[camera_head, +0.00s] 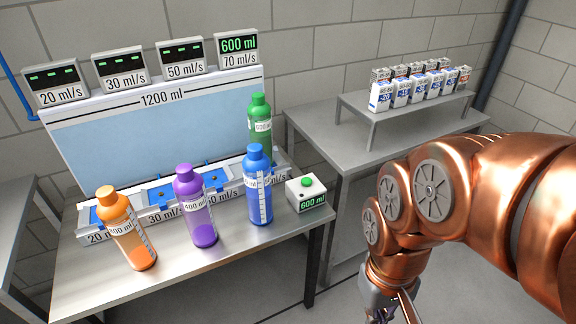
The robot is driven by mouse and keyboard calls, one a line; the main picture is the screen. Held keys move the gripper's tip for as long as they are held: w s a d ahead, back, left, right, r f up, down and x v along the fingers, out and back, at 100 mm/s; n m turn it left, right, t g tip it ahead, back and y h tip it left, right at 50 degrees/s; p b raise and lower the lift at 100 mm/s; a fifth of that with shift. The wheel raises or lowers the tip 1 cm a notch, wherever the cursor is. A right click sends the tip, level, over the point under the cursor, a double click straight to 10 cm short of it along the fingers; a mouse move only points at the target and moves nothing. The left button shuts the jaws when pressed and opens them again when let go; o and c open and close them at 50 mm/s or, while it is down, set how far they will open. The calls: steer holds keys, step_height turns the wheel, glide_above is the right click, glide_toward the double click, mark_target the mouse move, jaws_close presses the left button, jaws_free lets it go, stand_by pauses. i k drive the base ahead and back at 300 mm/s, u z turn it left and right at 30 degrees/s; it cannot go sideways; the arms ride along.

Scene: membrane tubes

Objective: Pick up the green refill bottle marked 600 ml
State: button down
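The green bottle (260,125) stands upright at the right end of the metal table, at the rack in front of the light-blue panel. It has a green cap and a white label, whose small print I cannot read surely. Its lower part is hidden behind the blue bottle (258,200). My gripper (388,312) hangs at the bottom edge of the picture, right of the table and well apart from the green bottle. Its fingertips are mostly cut off, so I cannot tell whether it is open or shut.
An orange bottle (126,240) and a purple bottle (198,215) stand at the table's front. A white box with a green button (306,192) sits at the right edge. Displays line the panel's top; the rightmost (237,47) reads 600 ml. A side table (310,135) holds several small cartons.

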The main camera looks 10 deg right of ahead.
mark_target(259, 112)
steer(key=z, duration=1)
steer(key=i, duration=1.5)
steer(key=u, duration=3.45)
